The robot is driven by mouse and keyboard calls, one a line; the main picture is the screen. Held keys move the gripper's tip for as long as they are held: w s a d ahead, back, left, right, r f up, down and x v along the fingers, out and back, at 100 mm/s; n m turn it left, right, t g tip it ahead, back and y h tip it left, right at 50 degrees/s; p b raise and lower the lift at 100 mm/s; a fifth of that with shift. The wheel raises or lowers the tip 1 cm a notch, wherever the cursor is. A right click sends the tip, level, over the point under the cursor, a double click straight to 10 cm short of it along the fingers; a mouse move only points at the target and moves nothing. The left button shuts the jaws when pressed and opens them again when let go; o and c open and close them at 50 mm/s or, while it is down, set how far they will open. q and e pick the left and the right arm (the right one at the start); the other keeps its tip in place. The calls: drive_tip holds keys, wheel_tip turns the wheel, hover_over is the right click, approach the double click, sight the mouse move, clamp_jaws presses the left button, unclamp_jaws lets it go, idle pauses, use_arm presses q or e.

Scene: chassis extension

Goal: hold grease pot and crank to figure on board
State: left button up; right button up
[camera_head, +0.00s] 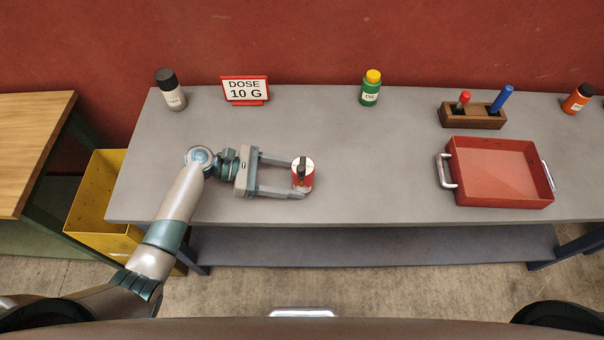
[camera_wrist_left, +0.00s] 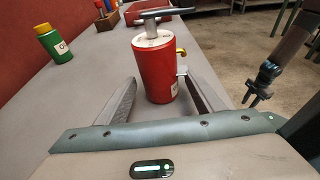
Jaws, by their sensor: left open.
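The grease pot (camera_head: 302,178) is a red can with a white top, standing upright on the grey table. In the left wrist view the pot (camera_wrist_left: 157,75) shows a dark crank (camera_wrist_left: 165,13) on top and a small brass spout on its side. My left gripper (camera_head: 299,177) is open, with its fingers on either side of the pot's lower part; in the wrist view (camera_wrist_left: 160,85) gaps show beside it. The board (camera_head: 246,90) at the back reads "DOSE 10 G". My right gripper (camera_wrist_left: 257,95) hangs off to the right in the wrist view, its jaws unclear.
A red tray (camera_head: 500,199) with handles lies at the right. A yellow bin (camera_head: 92,215) is at the left. The table's middle is clear.

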use_arm(q)
drive_tip(key=shift+x, duration=0.95)
drive_tip(key=c, duration=0.8)
drive_tip(key=shift+o, duration=0.2)
